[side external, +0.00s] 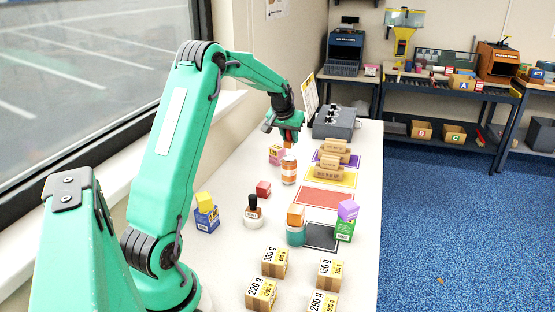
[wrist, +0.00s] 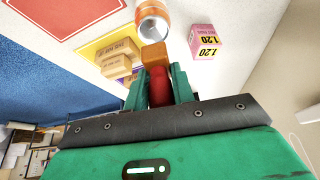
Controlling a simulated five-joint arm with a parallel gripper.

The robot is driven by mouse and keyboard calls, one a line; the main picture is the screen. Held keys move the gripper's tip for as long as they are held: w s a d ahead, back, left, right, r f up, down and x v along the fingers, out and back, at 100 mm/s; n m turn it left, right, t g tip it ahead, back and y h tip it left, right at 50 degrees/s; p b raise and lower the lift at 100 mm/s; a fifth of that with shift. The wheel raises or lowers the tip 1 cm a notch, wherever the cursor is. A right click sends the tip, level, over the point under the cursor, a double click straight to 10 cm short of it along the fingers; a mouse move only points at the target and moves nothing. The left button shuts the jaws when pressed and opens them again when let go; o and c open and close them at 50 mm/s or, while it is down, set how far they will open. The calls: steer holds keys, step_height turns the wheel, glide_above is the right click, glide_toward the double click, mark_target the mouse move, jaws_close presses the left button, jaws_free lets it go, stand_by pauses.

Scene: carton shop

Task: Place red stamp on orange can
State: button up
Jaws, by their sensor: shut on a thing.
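My gripper (side external: 290,130) is shut on the red handle of the red stamp (wrist: 160,88). The stamp's orange-brown block base (wrist: 154,54) points away from the gripper in the wrist view and hangs lowest in the side view. The orange can (side external: 289,170) stands upright on the table, directly below the stamp in the side view. The can also shows at the top of the wrist view (wrist: 153,20), just beyond the block and partly cut off. I cannot tell whether the block touches the can's top.
A pink box (side external: 276,155) stands close to the can. Tan blocks (side external: 330,171) sit on the right on coloured mats. A red cube (side external: 263,188), a black-handled stamp on a white can (side external: 253,220), and an orange cube on a teal can (side external: 295,235) stand nearer.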

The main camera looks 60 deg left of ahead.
mark_target(288, 141)
steer(key=shift+f, duration=1.95)
steer(key=shift+f, duration=0.15)
steer(key=o, duration=1)
steer(key=v, duration=1.2)
steer(key=shift+d, duration=0.15)
